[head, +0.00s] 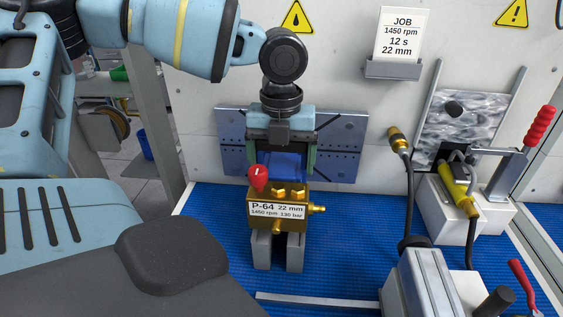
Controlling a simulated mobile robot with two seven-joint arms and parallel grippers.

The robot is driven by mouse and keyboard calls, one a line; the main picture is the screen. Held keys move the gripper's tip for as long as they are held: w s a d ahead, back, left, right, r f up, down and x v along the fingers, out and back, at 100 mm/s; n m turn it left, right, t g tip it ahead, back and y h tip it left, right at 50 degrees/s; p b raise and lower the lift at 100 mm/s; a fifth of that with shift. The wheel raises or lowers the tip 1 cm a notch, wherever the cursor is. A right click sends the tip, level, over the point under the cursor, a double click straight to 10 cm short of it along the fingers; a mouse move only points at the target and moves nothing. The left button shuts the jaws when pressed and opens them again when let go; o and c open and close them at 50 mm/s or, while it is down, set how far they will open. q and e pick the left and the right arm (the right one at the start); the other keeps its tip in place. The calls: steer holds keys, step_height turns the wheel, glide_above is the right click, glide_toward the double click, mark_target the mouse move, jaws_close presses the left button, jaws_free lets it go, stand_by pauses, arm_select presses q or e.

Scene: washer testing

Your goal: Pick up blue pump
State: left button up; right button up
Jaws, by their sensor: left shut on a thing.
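The blue pump (285,165) is at the middle of the view, low in front of the back wall. Only part of its blue body shows between my gripper's fingers. A brass block (262,222) with a red knob and a "P-64 22 mm" label is directly in front of it; I cannot tell whether the two are joined. My left gripper (281,160) reaches down from above and is shut on the blue body, one finger on each side. A grey two-legged stand (262,250) is under the brass block; contact behind it is hidden. My right gripper is not in view.
A drilled metal plate (344,135) is on the wall behind. On the right are a hose with a brass end (398,140), a red-handled lever clamp (538,128) and a grey box (430,280). The blue mat (345,230) is clear right of the stand.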

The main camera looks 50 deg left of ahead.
mark_target(281, 170)
arm_select(q)
step_height(281, 170, up, 9)
steer(key=shift+d+f, duration=0.1)
stand_by(0.4)
steer(key=shift+s, duration=0.1)
